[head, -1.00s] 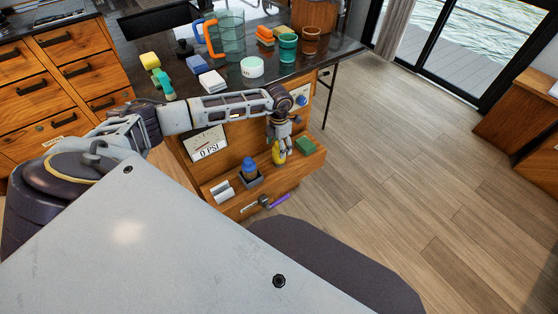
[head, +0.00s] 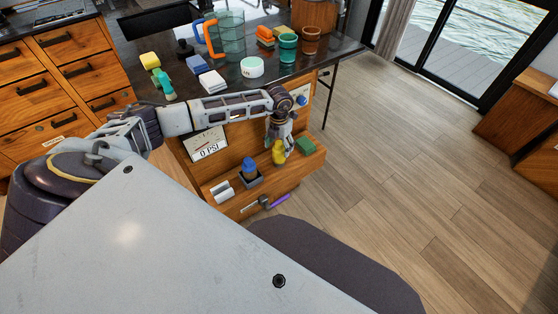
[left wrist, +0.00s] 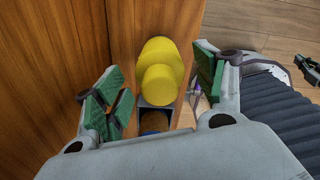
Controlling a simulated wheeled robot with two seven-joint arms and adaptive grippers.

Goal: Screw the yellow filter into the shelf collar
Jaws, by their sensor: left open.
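The yellow filter (head: 278,155) stands at the shelf (head: 278,176) on the wooden unit's front, below my left gripper (head: 281,138). In the left wrist view the yellow filter (left wrist: 160,72) is between the green-padded fingers of my left gripper (left wrist: 160,88), with a gap on both sides. That gripper is open and holds nothing. A grey square-edged part (left wrist: 158,103) shows just below the filter in that view; I cannot tell whether it is the collar, or whether the filter is seated in it. My right gripper is not in view.
A blue-topped bottle (head: 249,166) in a dark holder and a white part (head: 222,190) are left of the filter. A green block (head: 305,145) lies to its right. A purple-handled lever (head: 277,201) sticks out below. The floor to the right is clear.

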